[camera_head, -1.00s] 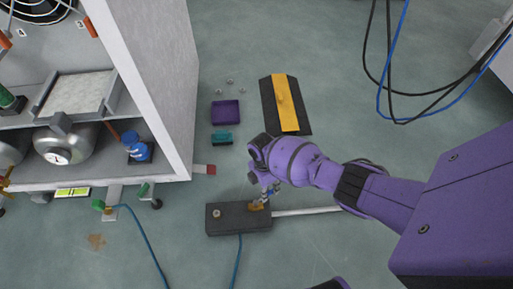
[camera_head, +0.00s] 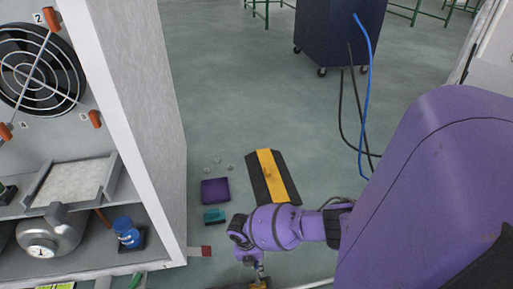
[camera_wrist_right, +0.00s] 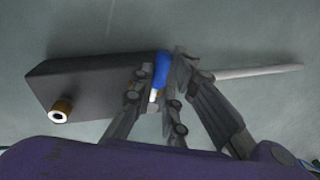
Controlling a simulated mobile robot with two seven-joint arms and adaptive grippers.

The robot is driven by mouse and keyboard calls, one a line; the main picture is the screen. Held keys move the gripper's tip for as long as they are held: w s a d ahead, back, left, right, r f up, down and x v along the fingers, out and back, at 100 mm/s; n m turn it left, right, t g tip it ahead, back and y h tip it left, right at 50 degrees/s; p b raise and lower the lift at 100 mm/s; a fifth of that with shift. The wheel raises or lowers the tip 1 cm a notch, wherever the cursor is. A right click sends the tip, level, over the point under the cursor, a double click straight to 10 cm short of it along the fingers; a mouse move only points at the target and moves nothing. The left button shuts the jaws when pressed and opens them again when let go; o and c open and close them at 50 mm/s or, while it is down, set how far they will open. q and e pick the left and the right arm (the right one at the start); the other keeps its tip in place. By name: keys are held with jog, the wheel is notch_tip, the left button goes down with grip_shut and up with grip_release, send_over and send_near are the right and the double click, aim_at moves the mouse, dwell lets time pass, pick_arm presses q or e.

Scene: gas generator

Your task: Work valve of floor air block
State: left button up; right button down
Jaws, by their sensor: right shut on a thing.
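The floor air block (camera_wrist_right: 85,92) is a dark grey box on the floor in the right wrist view, with a brass fitting (camera_wrist_right: 62,110) near its left end. A blue valve handle (camera_wrist_right: 161,70) stands at the block's right end. My right gripper (camera_wrist_right: 159,73) is shut on the blue handle, one finger on each side of it. In the head view my right gripper (camera_head: 254,264) points down at the bottom edge, and the block is almost wholly cut off there. My left gripper is not in view.
A white cabinet (camera_head: 135,120) stands at the left. A purple tray (camera_head: 215,191), a teal item (camera_head: 214,215) and a black-and-yellow ramp (camera_head: 272,177) lie on the floor. A dark wheeled cabinet (camera_head: 340,30) with hanging hoses is at the back.

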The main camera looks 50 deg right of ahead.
jog(key=shift+w+a+n, duration=0.6)
jog(key=shift+a+n, duration=0.05)
jog(key=shift+n, duration=0.65)
jog(key=c, duration=1.7)
grip_release()
jog(key=shift+c, duration=0.2)
jog(key=shift+s, duration=0.1)
notch_tip(320, 180, up, 12)
jog(key=w+a, duration=0.1)
jog(key=shift+w+a, duration=0.3)
jog(key=shift+a, duration=0.05)
jog(key=shift+f, duration=0.1)
